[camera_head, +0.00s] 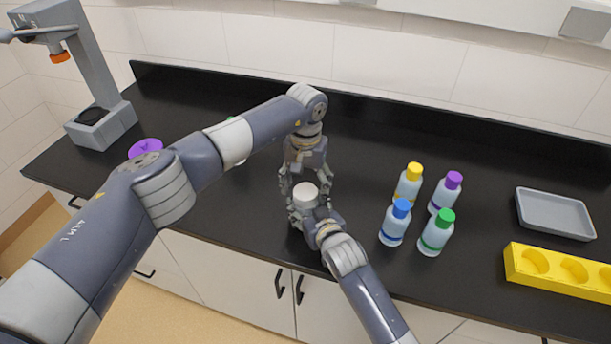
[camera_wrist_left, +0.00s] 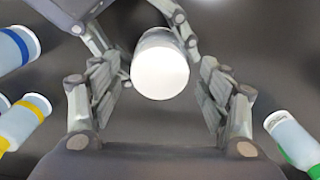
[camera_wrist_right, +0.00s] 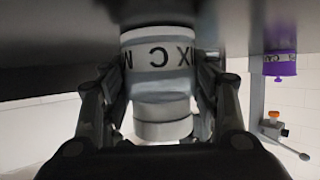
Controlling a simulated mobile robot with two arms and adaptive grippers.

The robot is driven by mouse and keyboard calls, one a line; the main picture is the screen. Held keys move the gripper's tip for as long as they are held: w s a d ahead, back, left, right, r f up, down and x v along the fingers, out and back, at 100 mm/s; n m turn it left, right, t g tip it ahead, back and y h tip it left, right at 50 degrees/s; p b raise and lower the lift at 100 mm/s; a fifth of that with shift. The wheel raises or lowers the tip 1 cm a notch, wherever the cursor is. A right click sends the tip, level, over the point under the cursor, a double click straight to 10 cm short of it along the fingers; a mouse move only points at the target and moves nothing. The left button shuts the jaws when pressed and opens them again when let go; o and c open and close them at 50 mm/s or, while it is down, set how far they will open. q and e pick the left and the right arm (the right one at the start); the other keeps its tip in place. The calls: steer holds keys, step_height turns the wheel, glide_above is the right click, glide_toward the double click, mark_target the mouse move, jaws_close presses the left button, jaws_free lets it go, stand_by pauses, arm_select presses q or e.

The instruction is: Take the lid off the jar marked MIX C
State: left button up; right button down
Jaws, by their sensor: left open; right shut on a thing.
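The jar marked MIX C (camera_wrist_right: 160,85) appears upside down in the right wrist view, with its black lettering partly hidden by the fingers. Its white lid (camera_head: 306,190) faces up in the head view and shows as a white disc in the left wrist view (camera_wrist_left: 160,70). My right gripper (camera_head: 310,212) is shut on the jar from the front. My left gripper (camera_head: 304,182) is open and comes from above and behind; in the left wrist view its fingers (camera_wrist_left: 158,88) stand on either side of the lid, with gaps visible.
Bottles with yellow (camera_head: 413,170), purple (camera_head: 453,180), blue (camera_head: 401,208) and green (camera_head: 446,217) caps stand to the right. Beyond are a grey tray (camera_head: 553,212) and a yellow rack (camera_head: 560,272). A purple container (camera_head: 145,147) and grey apparatus (camera_head: 92,65) are left.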

arm_select(q)
steer(key=shift+f, duration=0.3)
steer(key=c, duration=1.2)
steer(key=shift+o, duration=0.2)
steer(key=shift+n, duration=1.7)
steer(key=o, duration=1.2)
steer(key=shift+c, duration=0.2)
